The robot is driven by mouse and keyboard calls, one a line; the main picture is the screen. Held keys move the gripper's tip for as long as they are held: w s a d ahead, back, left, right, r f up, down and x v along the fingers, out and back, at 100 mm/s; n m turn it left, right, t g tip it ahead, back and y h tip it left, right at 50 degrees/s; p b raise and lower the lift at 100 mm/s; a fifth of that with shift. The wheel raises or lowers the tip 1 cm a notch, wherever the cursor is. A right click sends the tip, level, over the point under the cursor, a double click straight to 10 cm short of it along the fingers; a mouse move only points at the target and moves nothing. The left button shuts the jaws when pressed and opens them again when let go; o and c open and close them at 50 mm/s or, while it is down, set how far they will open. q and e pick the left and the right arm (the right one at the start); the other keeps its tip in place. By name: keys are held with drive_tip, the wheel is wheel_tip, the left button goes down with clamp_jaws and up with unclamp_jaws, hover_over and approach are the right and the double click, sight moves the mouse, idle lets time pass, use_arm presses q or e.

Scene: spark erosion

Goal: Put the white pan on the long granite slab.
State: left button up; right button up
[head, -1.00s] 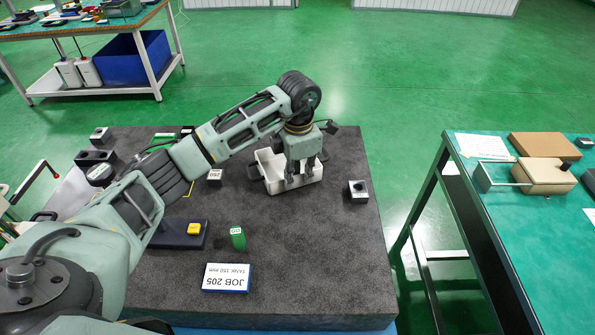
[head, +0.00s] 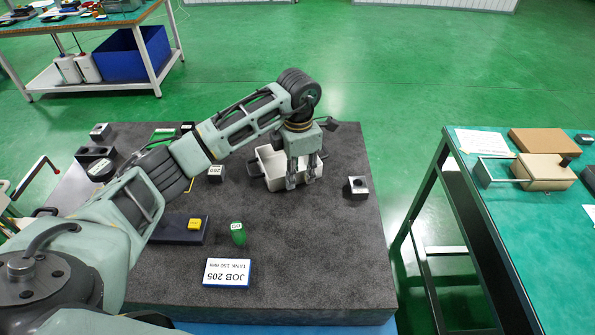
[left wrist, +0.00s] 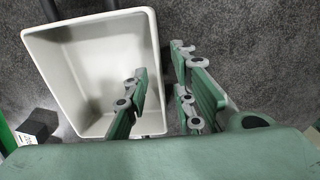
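The white pan (head: 266,162) is an open rectangular box on the dark speckled granite slab (head: 310,240), towards its far edge. It also shows in the left wrist view (left wrist: 100,60), empty inside. My left gripper (head: 302,182) points down at the pan's near wall. In the left wrist view its fingers (left wrist: 165,100) are apart, one over the inside of the pan and the other outside the wall, with the rim between them. Whether a finger touches the wall cannot be told. My right gripper is not in view.
A dark block (head: 356,188) stands right of the pan, and a small weight-like block (head: 216,173) left of it. A green piece (head: 238,233), a JOB 205 sign (head: 227,272) and a yellow piece (head: 194,224) sit nearer. A green-topped table (head: 540,230) stands right, across a gap.

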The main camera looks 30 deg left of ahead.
use_arm(q)
wheel_tip(320, 180, up, 12)
drive_tip(key=b, duration=0.3)
drive_tip(key=shift+s, duration=0.1)
idle(0.3)
